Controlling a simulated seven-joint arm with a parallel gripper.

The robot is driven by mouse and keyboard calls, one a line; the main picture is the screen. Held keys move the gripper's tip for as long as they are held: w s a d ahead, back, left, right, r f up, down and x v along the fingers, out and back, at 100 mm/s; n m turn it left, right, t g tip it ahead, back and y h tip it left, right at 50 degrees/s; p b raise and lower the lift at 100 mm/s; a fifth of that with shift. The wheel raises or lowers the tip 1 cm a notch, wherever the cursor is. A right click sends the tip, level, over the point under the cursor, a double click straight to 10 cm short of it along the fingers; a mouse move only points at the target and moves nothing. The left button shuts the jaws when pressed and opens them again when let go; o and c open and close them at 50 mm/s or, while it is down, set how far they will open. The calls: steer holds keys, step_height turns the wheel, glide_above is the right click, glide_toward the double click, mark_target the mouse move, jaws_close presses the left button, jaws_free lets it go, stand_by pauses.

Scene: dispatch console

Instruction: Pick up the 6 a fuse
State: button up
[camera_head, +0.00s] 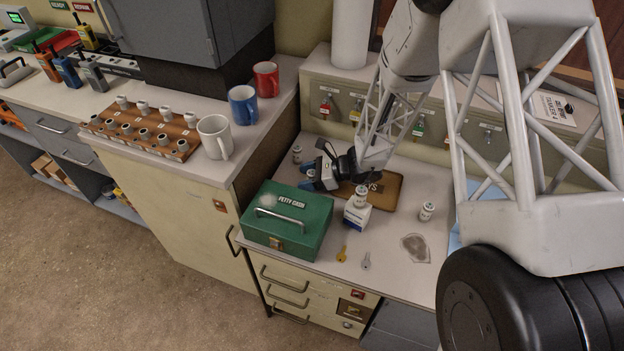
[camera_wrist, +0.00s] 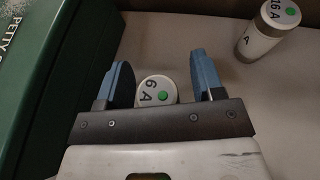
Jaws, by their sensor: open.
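The 6 A fuse (camera_wrist: 156,90) is a small white cylinder with a green dot on its cap, seen from above in the wrist view. It stands between the two blue fingers of my gripper (camera_wrist: 164,82), with a gap on each side. The gripper is open, and its crossbar hides the fuse's lower part. In the head view my gripper (camera_head: 318,174) is low over the desk behind the green cash box, and the fuse is mostly hidden there.
The green petty cash box (camera_head: 287,218) stands close beside my gripper. A 16 A fuse (camera_wrist: 271,28) stands near, also in the head view (camera_head: 297,154). Another fuse (camera_head: 361,192) sits on a small white box (camera_head: 357,213); one more (camera_head: 427,211) stands right. Two keys lie in front.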

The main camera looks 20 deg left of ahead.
steer(key=c, duration=1)
steer(key=shift+r, duration=0.2)
step_height(320, 180, up, 10)
steer(key=shift+f, duration=0.15)
stand_by(0.7)
